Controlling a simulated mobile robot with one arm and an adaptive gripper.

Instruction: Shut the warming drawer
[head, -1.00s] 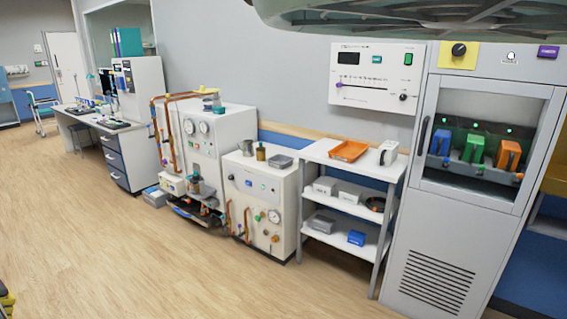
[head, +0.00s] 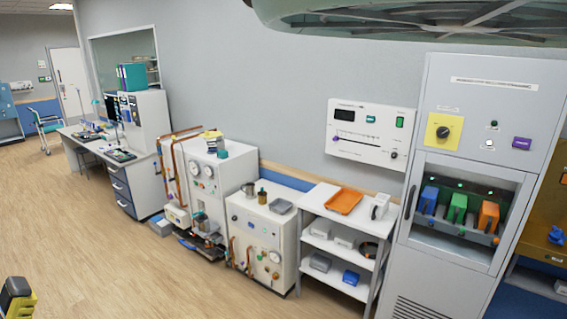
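A low dark drawer or tray (head: 206,247) stands out at the foot of the white machine (head: 207,182) with copper pipes, left of centre in the head view. It looks pulled out and has small items in or on it. It is small and partly hidden, so I cannot tell for sure that it is the warming drawer. A black and yellow part (head: 18,299) at the lower left edge looks like the end of my arm. It is cut off by the frame, its fingers cannot be made out, and it is far from the machine.
A second white unit (head: 262,235) and a shelf cart (head: 345,235) stand to the right of the machine. A tall grey cabinet (head: 440,110) is at the right. A desk with drawers (head: 120,182) stands to the left. The wooden floor (head: 110,260) in front is clear.

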